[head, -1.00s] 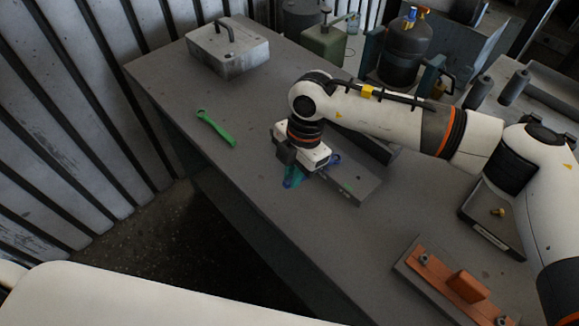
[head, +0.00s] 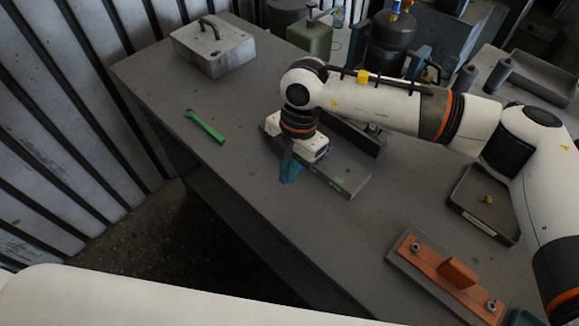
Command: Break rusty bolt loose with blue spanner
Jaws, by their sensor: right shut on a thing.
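My right gripper (head: 287,164) points down at the grey bench, shut on the blue spanner (head: 284,181). Only a small blue bit of the spanner shows below the gripper; the rest is hidden by it. A teal piece (head: 293,171) shows right by the fingers; I cannot tell what it belongs to. A long grey block (head: 345,177) with a small green mark lies just right of the gripper. I cannot make out the rusty bolt; the gripper and wrist cover that spot. My left gripper is not in view.
A green spanner (head: 206,127) lies left of the gripper on the bench (head: 235,170). A grey case (head: 212,52) stands behind. An orange plate (head: 437,268) with bolts lies front right, near a dark tray (head: 470,220) holding a small brass-coloured piece (head: 487,199). The bench's front left is clear.

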